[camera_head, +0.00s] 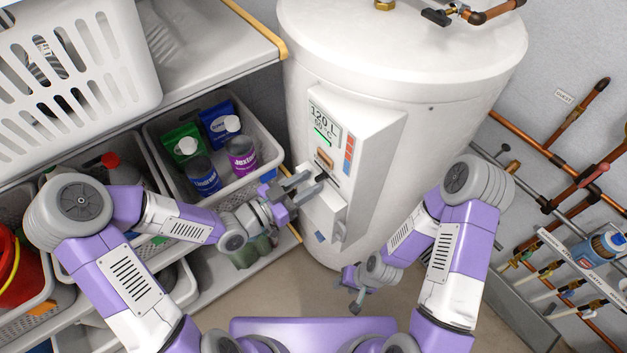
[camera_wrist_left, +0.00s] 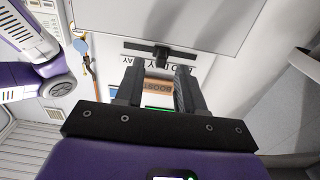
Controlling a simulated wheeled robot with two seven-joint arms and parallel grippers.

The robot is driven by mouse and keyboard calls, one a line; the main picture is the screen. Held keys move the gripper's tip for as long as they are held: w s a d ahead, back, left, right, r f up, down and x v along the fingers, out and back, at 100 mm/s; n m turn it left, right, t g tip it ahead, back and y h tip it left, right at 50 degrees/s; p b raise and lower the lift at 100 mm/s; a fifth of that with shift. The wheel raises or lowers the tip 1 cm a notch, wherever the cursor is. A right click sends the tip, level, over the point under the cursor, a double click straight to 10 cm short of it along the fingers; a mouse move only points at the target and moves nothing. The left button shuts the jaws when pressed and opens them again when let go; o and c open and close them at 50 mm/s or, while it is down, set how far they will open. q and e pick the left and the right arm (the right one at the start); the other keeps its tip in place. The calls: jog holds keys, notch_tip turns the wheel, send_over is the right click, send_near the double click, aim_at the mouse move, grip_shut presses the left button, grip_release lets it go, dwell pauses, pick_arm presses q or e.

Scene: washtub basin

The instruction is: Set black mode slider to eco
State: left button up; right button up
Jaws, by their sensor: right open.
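The white water heater (camera_head: 400,90) carries a control panel (camera_head: 345,150) with a lit display. In the left wrist view the black mode slider (camera_wrist_left: 161,54) is a dark bar with a short stem, in front of upside-down lettering that is partly covered. My left gripper (camera_head: 306,188) is at the lower part of the panel. In the left wrist view its two dark fingers (camera_wrist_left: 156,82) are apart, with the slider's stem showing in the gap beyond their tips; I cannot tell whether they touch it. My right gripper (camera_head: 352,290) is open and empty, low in front of the heater.
A grey bin (camera_head: 262,140) with bottles and tubes stands left of the heater, under a white basket (camera_head: 110,50). Copper pipes (camera_head: 570,185) run along the right wall. Floor is free below the heater.

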aim_at(321, 177)
pick_arm(q)
jog(key=shift+x, duration=1.2)
grip_shut()
dwell(0.6)
